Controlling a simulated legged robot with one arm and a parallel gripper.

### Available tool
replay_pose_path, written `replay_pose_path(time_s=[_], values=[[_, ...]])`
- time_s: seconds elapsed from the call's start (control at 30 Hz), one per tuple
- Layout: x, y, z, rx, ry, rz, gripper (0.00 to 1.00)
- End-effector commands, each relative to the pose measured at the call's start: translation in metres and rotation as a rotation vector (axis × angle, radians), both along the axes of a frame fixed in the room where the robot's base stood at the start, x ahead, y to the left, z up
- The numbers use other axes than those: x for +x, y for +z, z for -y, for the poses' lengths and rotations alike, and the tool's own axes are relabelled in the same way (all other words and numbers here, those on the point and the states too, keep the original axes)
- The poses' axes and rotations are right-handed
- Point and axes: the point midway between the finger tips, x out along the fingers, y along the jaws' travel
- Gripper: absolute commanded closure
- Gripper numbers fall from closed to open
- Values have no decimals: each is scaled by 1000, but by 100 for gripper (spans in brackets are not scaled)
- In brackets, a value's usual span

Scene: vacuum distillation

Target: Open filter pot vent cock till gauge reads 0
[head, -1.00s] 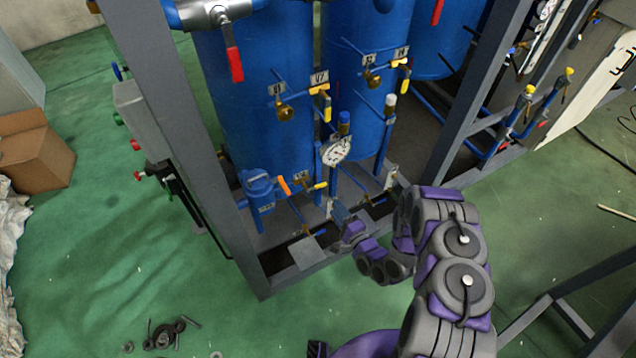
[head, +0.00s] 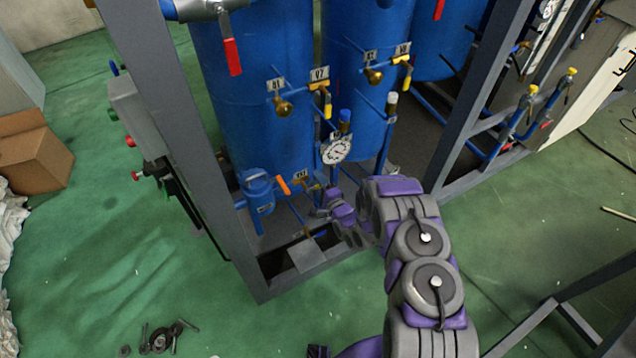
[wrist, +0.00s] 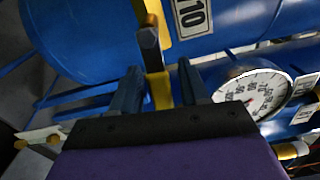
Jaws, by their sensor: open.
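The small blue filter pot (head: 258,193) stands low inside the frame's front corner, with an orange handle (head: 284,186) at its right. A small valve (head: 305,182) with a tag sits beside it. The round white gauge (head: 336,149) is above and right of this valve; it also shows in the wrist view (wrist: 256,92), its reading unclear. My gripper (head: 322,208) is low in front of the pipework, just right of the valve. In the wrist view my gripper (wrist: 158,83) is open, with a yellow lever (wrist: 158,88) between its fingers. Contact cannot be told. A tag ending in "10" (wrist: 193,14) is beside the lever.
Large blue tanks (head: 255,90) stand behind the pipes. A grey frame post (head: 180,120) rises at the left. More valves with yellow handles (head: 327,100) are above the gauge. Loose parts (head: 163,338) lie on the green floor, which is open at the left.

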Motion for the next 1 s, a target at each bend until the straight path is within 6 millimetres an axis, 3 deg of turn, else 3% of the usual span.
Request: replay_pose_path(time_s=[0.23,0.7,1.0], values=[[0,0,0,-1,0,-1,57],[0,-1,-1,-1,0,-2,100],[0,-1,-1,-2,1,-2,100]])
